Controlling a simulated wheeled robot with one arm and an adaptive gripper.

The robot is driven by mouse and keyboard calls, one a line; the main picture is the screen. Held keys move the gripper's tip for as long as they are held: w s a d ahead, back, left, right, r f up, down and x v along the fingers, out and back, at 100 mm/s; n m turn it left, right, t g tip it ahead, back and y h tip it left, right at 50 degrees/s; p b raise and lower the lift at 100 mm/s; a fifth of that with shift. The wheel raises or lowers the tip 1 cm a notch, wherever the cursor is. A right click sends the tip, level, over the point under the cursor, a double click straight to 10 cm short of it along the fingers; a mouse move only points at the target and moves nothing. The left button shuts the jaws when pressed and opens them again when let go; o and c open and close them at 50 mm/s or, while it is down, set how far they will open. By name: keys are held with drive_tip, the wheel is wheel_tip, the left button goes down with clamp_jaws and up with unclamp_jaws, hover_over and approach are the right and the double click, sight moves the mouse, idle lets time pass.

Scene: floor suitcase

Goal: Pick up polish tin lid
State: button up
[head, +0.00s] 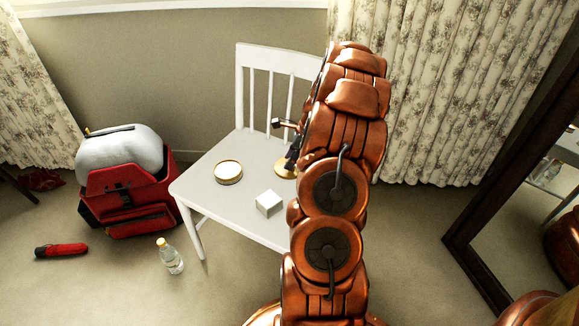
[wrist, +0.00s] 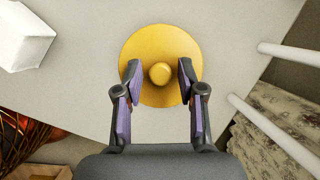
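The polish tin lid (wrist: 160,48) is a round gold disc with a small knob in its middle. It lies flat on the white chair seat, and in the head view its edge (head: 285,169) shows beside my arm. My gripper (wrist: 159,72) is open above it, with one finger on each side of the knob and apart from it. In the head view my arm hides most of the gripper. A round tin (head: 228,172) with a pale top and gold rim sits on the seat to the left of the lid.
The white chair (head: 220,200) has a slatted back (head: 275,62) behind the lid. A white box (head: 269,203) lies on the seat near the lid. A red suitcase (head: 128,192), a bottle (head: 170,256) and a red umbrella (head: 61,250) are on the floor at left. A mirror (head: 480,235) stands at right.

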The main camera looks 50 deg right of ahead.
clamp_jaws()
